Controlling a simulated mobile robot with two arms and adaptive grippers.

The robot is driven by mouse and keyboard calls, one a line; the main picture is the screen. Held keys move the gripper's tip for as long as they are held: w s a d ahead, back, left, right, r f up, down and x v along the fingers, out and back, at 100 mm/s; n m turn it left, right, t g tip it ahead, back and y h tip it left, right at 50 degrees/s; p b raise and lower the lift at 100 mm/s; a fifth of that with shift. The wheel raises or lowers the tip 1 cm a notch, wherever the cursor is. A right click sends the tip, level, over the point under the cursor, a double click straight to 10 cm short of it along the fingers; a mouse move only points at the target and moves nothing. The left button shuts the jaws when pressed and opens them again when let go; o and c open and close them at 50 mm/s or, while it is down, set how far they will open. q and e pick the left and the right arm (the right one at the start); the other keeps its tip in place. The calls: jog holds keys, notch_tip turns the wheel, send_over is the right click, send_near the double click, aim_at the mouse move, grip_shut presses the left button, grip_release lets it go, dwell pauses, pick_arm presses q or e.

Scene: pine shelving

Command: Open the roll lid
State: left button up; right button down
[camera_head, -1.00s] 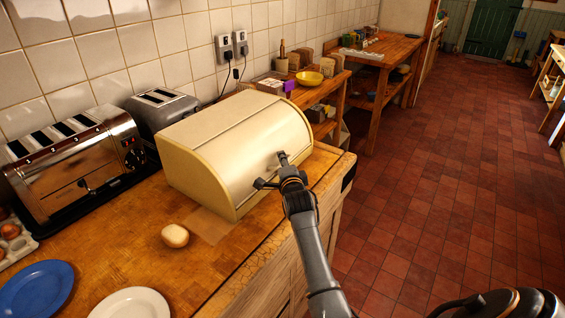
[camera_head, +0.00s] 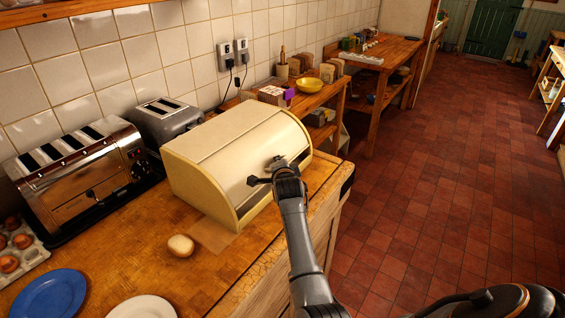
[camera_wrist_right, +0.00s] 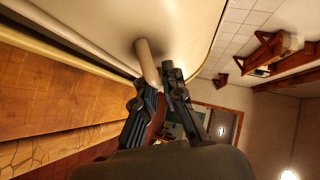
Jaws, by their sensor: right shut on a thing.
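The cream bread bin (camera_head: 215,140) stands on the wooden counter, with its curved roll lid (camera_head: 240,165) facing the front right. The lid covers nearly all of the front. In the right wrist view a short pale handle (camera_wrist_right: 147,62) sticks out from the lid (camera_wrist_right: 100,25). My right gripper (camera_head: 267,172) is at the lid's front, and its fingers (camera_wrist_right: 158,90) are shut on the handle. A narrow dark line runs beside the lid's edge in the right wrist view; I cannot tell how wide a gap it is. My left gripper is not in view.
A bread roll (camera_head: 180,246) lies in front of the bin. A chrome toaster (camera_head: 78,180) and a grey toaster (camera_head: 166,122) stand left of it. A blue plate (camera_head: 47,294), a white plate (camera_head: 142,308) and an egg tray (camera_head: 20,250) are nearer. The floor to the right is clear.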

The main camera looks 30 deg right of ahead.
aim_at(272, 149)
jog(key=r, duration=0.1)
jog(key=w+r+g+p, duration=0.1)
jog(key=r+n, duration=0.1)
jog(key=shift+w+a+r, duration=0.15)
jog(key=shift+w+a, duration=0.2)
jog(key=shift+w, duration=0.05)
jog(key=shift+w+a+r+n+g+p, duration=0.2)
jog(key=shift+w+n+g+p, duration=0.1)
jog(key=shift+w+g, duration=0.15)
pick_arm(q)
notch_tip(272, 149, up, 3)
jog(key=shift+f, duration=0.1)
pick_arm(e)
jog(key=shift+s, duration=0.1)
jog(key=c, duration=1.4)
grip_release()
jog(key=shift+d+f, duration=0.1)
jog(key=shift+f, duration=0.05)
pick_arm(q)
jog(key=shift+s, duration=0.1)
pick_arm(e)
notch_tip(272, 149, up, 10)
